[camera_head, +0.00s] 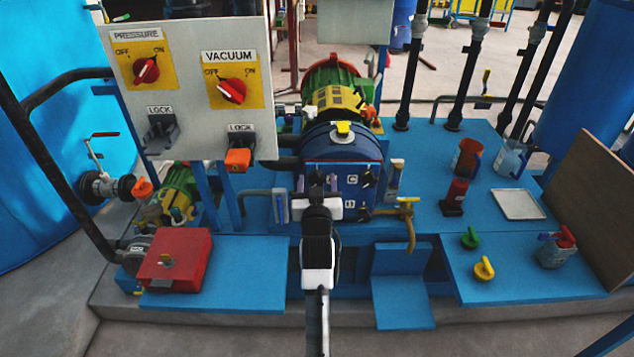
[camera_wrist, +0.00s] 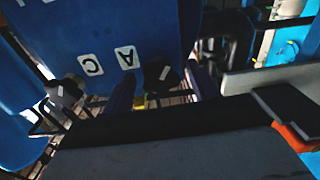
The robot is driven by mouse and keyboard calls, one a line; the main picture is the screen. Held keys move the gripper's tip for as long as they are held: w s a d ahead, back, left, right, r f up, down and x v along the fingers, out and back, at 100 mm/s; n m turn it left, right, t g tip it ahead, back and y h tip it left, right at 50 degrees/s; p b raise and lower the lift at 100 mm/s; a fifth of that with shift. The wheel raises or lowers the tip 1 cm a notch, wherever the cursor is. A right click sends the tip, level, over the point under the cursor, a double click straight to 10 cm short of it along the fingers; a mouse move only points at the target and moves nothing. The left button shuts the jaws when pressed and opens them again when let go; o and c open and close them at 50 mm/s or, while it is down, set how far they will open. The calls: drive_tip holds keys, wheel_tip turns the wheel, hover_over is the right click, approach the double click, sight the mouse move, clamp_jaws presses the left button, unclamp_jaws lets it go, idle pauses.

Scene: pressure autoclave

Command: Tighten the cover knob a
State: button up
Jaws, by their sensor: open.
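The autoclave's blue cover (camera_head: 345,176) faces me in the head view, with white letter labels and dark knobs. My gripper (camera_head: 324,188) is in front of its left part and hides some of it. In the wrist view the cover (camera_wrist: 100,25) shows the letters A and C upside down. A dark knob with a white mark, cover knob a (camera_wrist: 161,77), is beside the A label. My open gripper (camera_wrist: 163,88) has one dark blue finger on each side of this knob. Contact cannot be told. Another dark knob (camera_wrist: 66,90) is beside the C label.
The pressure and vacuum switch panel (camera_head: 185,85) stands left of the cover. A yellow tap (camera_head: 408,222) is close on its right. A red box (camera_head: 177,260) is at lower left. The right blue table (camera_head: 520,275) holds green and yellow knobs and a beaker.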

drive_tip(key=shift+c, duration=0.5)
drive_tip(key=c, duration=0.9)
